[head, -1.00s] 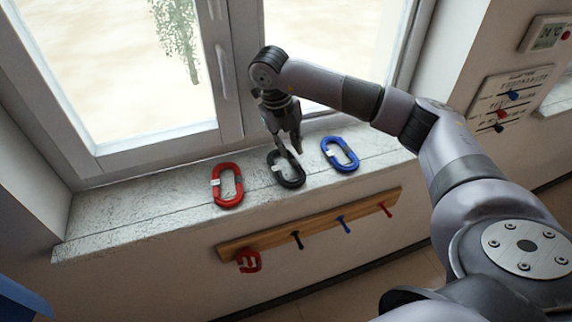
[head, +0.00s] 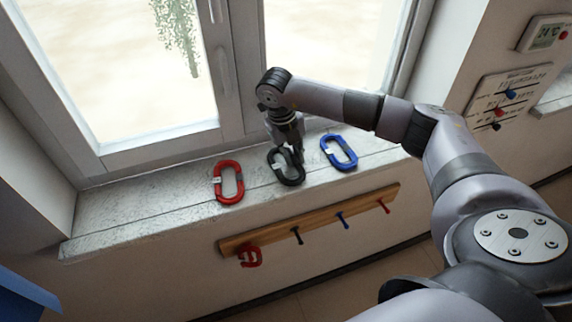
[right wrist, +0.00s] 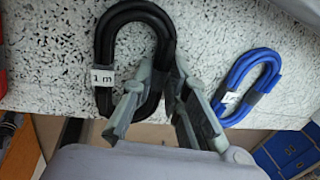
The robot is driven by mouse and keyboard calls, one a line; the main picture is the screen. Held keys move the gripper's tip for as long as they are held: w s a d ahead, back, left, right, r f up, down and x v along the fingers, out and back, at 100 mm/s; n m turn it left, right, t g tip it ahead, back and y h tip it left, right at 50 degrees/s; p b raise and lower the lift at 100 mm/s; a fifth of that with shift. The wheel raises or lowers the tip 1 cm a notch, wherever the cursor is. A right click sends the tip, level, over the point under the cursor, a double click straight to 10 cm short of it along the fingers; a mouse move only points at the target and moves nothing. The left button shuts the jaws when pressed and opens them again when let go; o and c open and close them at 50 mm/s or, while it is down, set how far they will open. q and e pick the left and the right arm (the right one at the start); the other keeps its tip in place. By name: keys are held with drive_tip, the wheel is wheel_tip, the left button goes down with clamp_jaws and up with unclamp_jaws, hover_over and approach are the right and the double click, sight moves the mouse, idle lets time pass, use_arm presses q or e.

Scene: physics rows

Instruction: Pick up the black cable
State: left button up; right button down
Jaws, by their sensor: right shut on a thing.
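The black cable (head: 293,182) is a coiled loop on the speckled windowsill (head: 130,207), between a red and a blue coil. In the right wrist view the black cable (right wrist: 104,45) carries a white tag reading "1 m" on its left side. My right gripper (head: 298,158) is down at the coil's right side. In the right wrist view its fingers (right wrist: 163,88) are on either side of the coil's right strand, shut on it. The coil still appears to lie on the sill. My left gripper is not in view.
A red coil (head: 218,183) lies left on the sill and a blue coil (head: 350,160) lies right. Below, a wooden rail (head: 270,237) has coloured pegs, with a red coil (head: 250,262) hanging at its left end. The window (head: 222,70) stands behind the sill.

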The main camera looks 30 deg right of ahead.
sight(293, 159)
idle(0.4)
drive_tip(key=shift+s+r+b, duration=0.2)
drive_tip(key=shift+r+b, duration=0.15)
drive_tip(key=shift+b, duration=0.4)
wheel_tip(293, 159, up, 6)
drive_tip(key=shift+r+b, duration=0.2)
drive_tip(key=shift+b, duration=1)
drive_tip(key=s+a+b, duration=0.1)
drive_tip(key=s+a, duration=0.1)
drive_tip(key=s, duration=0.7)
drive_tip(key=s+a+b, duration=0.2)
drive_tip(key=s, duration=0.8)
drive_tip(key=shift+a+b, duration=0.3)
drive_tip(key=shift+a, duration=0.05)
